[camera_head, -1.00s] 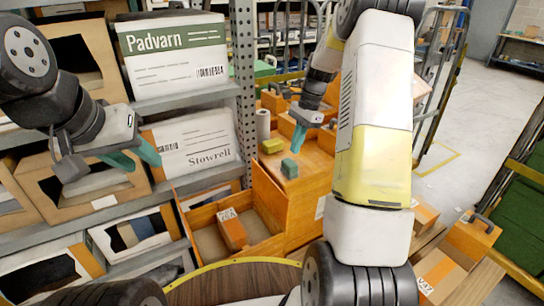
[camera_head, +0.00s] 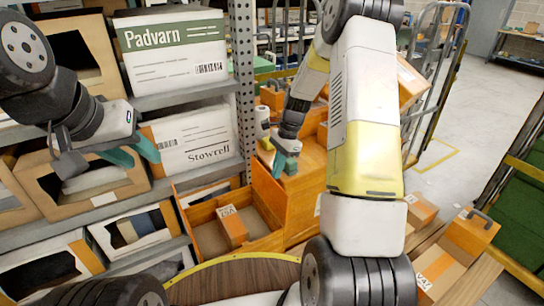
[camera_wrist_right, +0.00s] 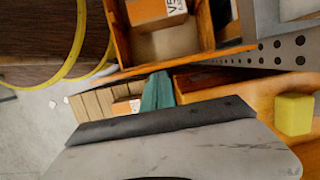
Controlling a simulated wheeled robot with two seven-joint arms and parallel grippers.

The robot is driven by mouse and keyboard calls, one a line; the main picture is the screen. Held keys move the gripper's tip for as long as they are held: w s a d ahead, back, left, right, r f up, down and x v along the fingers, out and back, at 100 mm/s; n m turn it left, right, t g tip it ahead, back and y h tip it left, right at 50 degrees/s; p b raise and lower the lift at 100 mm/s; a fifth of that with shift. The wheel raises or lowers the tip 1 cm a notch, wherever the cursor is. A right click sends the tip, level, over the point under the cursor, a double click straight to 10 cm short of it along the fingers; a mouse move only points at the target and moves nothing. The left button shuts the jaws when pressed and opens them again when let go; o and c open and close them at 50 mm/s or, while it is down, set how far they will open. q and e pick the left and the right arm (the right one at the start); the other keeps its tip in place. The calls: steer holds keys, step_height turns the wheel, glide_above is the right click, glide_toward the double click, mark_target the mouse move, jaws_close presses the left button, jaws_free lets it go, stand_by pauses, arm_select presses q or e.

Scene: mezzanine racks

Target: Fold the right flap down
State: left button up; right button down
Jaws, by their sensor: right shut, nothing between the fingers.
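An orange open box (camera_head: 204,212) stands low in front of the rack in the head view. A small carton with a printed label (camera_head: 232,228) lies inside it. The box's right flap (camera_head: 267,205) stands upright along its right side. My right gripper (camera_head: 287,163) is shut and empty, above and right of the flap, over an orange cabinet top. In the right wrist view its teal fingers (camera_wrist_right: 157,92) are together, just below the flap's edge (camera_wrist_right: 185,60); contact cannot be told. My left gripper (camera_head: 133,156) hangs open and empty before the shelves at left.
A metal rack (camera_head: 190,97) with white and brown boxes fills the left. The orange cabinet (camera_head: 305,190) stands right of the box, with a yellow block (camera_wrist_right: 294,114) on it. Cartons (camera_head: 440,266) lie at lower right. Clear floor (camera_head: 450,125) lies behind.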

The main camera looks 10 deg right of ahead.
steer(key=shift+a, duration=0.15)
steer(key=s+a+f+h, duration=0.1)
steer(key=a+f, duration=0.1)
steer(key=a, duration=0.3)
steer(key=s+a+f+t+h, duration=0.1)
steer(key=s+a+f+h, duration=0.1)
steer(key=a, duration=0.3)
steer(key=s+a+f+h, duration=0.2)
steer(key=a+f, duration=0.1)
steer(key=a, duration=0.2)
steer(key=shift+s+a+f+t, duration=0.1)
steer(key=shift+a+t, duration=0.15)
steer(key=shift+t, duration=0.15)
steer(key=shift+a+f+h, duration=0.15)
steer(key=shift+f+h, duration=0.15)
steer(key=shift+h, duration=0.2)
steer(key=shift+s+a+f, duration=0.1)
steer(key=shift+a+f, duration=0.1)
steer(key=shift+f, duration=0.4)
steer(key=shift+s+a+f, duration=0.1)
steer(key=shift+a+f, duration=0.15)
steer(key=shift+f, duration=0.4)
steer(key=shift+a+f, duration=0.2)
steer(key=shift+f, duration=0.4)
